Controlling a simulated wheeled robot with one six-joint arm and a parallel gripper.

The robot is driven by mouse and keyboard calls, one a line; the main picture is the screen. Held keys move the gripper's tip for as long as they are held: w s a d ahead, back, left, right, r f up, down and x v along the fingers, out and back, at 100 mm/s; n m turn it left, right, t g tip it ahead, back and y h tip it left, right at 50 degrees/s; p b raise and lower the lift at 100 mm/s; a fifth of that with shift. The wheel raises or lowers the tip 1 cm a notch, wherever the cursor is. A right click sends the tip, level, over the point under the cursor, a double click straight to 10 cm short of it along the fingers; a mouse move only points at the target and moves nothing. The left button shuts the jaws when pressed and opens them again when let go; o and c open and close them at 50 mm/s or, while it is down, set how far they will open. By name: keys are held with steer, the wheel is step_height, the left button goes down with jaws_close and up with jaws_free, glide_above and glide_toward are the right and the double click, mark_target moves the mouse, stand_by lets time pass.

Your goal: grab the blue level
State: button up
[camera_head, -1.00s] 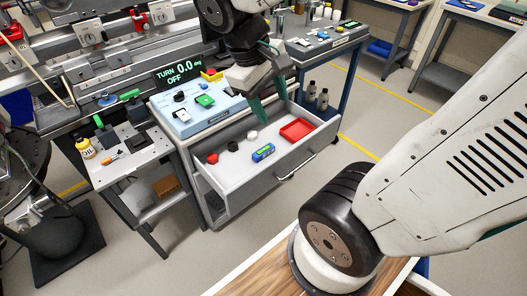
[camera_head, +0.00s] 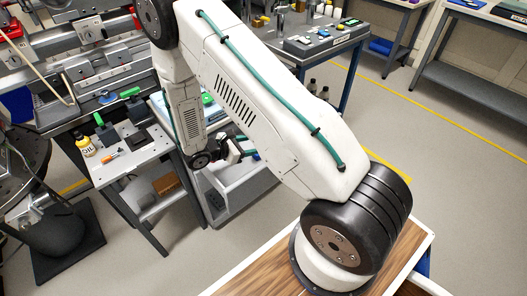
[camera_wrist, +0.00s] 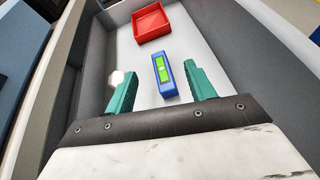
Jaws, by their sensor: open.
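The blue level (camera_wrist: 168,90) lies on the white floor of the open drawer, with a bright green window on its top. In the wrist view it sits between and a little beyond the two teal fingers of my gripper (camera_wrist: 159,68). The fingers are open, one to each side of the level, with a gap on both sides. I cannot tell how high the fingertips are above the drawer floor. In the head view my arm hides the level, and my gripper (camera_head: 236,152) shows partly, over the drawer.
A red tray (camera_wrist: 151,22) lies in the drawer beyond the level. A white round object (camera_wrist: 117,77) is beside the left finger. The drawer's walls (camera_wrist: 88,60) stand around the space. A side table (camera_head: 128,158) with a yellow bottle (camera_head: 86,146) is left of the drawer.

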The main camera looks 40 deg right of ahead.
steer(key=shift+n+t, duration=0.3)
steer(key=shift+n, duration=0.5)
step_height(320, 180, down, 4)
steer(key=shift+s+f, duration=0.1)
steer(key=shift+f, duration=0.5)
steer(key=shift+d+f, duration=0.2)
steer(key=shift+d, duration=0.05)
steer(key=x, duration=0.4)
steer(key=r+x, duration=0.1)
steer(key=x, duration=0.2)
steer(key=shift+w+d, duration=0.3)
steer(key=c, duration=1.2)
